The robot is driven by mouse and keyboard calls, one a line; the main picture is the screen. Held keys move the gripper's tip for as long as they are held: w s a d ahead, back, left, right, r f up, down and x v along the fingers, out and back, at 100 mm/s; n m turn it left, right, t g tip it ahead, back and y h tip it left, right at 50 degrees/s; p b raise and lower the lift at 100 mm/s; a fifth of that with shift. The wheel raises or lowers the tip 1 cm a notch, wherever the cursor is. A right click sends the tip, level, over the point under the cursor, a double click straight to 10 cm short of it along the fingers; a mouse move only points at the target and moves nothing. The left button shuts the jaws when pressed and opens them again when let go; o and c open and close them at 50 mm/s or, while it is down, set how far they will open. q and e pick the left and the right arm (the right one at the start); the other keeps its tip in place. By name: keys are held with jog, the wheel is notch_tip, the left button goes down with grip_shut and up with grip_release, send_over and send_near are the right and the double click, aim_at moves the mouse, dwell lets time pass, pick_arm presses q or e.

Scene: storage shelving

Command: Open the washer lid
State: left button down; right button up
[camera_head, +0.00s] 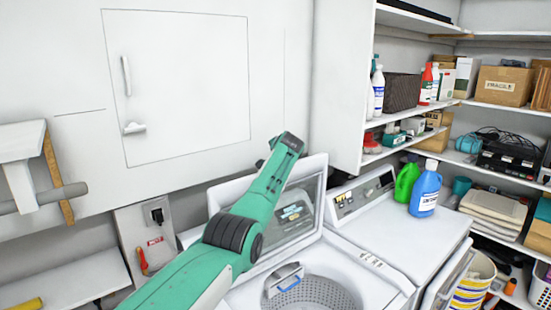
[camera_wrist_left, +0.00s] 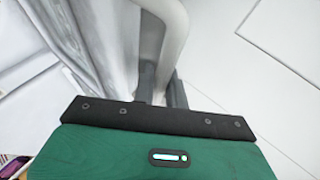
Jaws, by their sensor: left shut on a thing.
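The washer lid (camera_head: 312,172) stands raised at the back of the washer, tilted up, with its dark window facing forward. The washer tub (camera_head: 312,292) shows open below it. My left arm comes in from the lower left and crosses in front of the lid, its far end at the lid's top edge. The fingers are hidden in the head view. In the left wrist view my left gripper (camera_wrist_left: 162,88) is shut on a white rounded bar (camera_wrist_left: 172,38), which appears to be part of the lid. My right gripper is not in view.
A second machine (camera_head: 395,235) stands right of the washer, with a green bottle (camera_head: 407,182) and a blue bottle (camera_head: 425,194) on top. Loaded shelves (camera_head: 470,102) fill the right side.

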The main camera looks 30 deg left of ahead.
pick_arm(q)
jog(key=shift+f, duration=0.1)
jog(key=c, duration=1.7)
grip_release()
jog(key=shift+d, duration=0.1)
jog(key=shift+s+d+r+b, duration=0.25)
jog(key=shift+s+d+b, duration=0.2)
jog(key=shift+b, duration=0.45)
jog(key=b+v, duration=0.6)
jog(key=v, duration=0.6)
jog(key=shift+s+r, duration=0.15)
jog(key=shift+r, duration=0.15)
